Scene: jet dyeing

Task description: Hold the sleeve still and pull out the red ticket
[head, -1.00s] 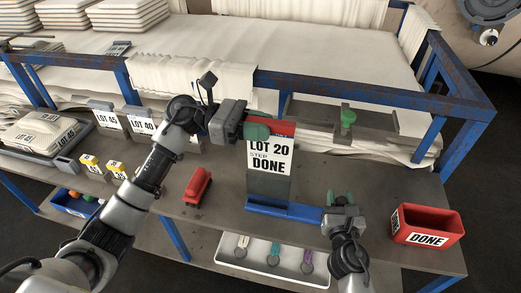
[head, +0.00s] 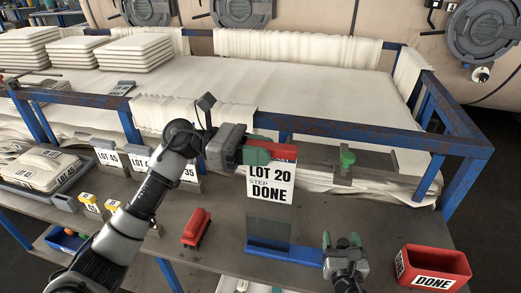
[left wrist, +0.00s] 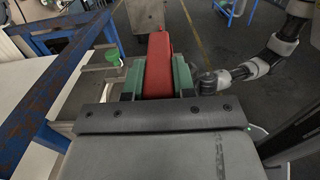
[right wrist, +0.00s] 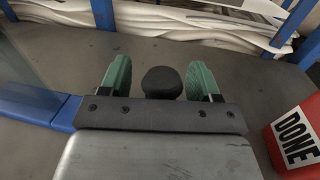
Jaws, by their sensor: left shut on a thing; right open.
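The red ticket (head: 284,150) has a red top and a white face reading "LOT 20 STEP DONE". My left gripper (head: 268,152) is shut on its red top, which also shows between the fingers in the left wrist view (left wrist: 158,65). The ticket hangs upright, its lower edge just above the grey sleeve (head: 268,228). The sleeve stands upright on a blue base (head: 285,256). My right gripper (head: 343,243) is open at the base's right end. In the right wrist view, a dark round knob (right wrist: 162,82) sits between its fingers, with gaps on both sides.
A red "DONE" box (head: 432,268) stands right of my right gripper. A red block-like object (head: 197,227) lies left of the sleeve. White lot cards (head: 108,157) stand further left. A blue-framed table (head: 370,138) with white cloth and a green knob (head: 347,158) is behind.

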